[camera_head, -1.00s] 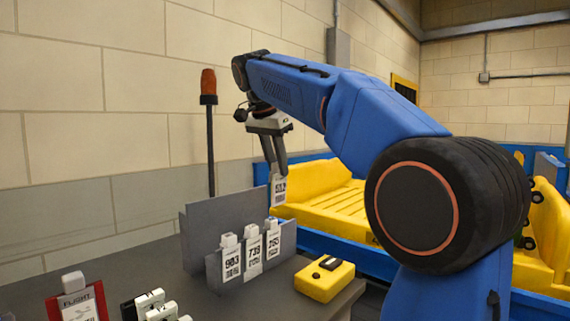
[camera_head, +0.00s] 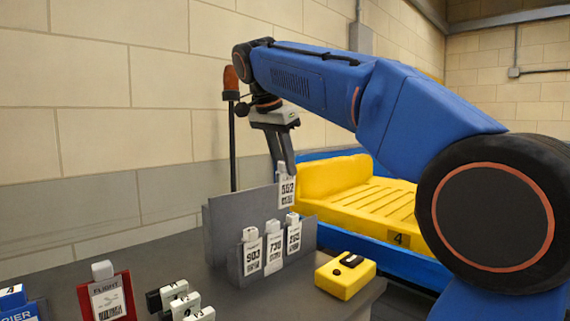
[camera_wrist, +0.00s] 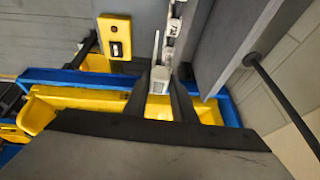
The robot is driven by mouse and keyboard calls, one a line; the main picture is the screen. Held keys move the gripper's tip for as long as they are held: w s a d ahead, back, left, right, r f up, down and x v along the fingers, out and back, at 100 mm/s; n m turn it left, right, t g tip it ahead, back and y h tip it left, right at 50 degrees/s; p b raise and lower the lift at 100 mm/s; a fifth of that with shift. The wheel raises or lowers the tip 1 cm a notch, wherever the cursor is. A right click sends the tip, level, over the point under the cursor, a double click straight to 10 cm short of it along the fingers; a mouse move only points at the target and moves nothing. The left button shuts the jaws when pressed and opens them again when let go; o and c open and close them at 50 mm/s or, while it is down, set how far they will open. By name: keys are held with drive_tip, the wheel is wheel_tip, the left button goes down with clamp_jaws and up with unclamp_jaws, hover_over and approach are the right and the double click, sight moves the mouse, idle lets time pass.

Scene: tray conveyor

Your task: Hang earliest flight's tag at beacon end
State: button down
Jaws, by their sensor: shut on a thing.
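My gripper (camera_head: 282,160) is shut on a white tag (camera_head: 287,191) whose number looks like 552. The tag hangs upright above the right part of the grey rack (camera_head: 222,225). The tag also shows between the fingers in the wrist view (camera_wrist: 159,84). The rack's front pocket holds several white tags in a row: 903 (camera_head: 252,256), a middle one that looks like 738 (camera_head: 274,250), and a right one (camera_head: 293,237) that is hard to read.
A yellow button box (camera_head: 345,277) sits right of the rack on the dark table. A red FLIGHT holder (camera_head: 106,297), black-and-white clips (camera_head: 180,302) and a blue holder (camera_head: 18,300) are front left. A yellow conveyor tray (camera_head: 370,200) with blue sides lies behind.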

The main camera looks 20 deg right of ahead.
drive_tip(key=shift+r, duration=3.25)
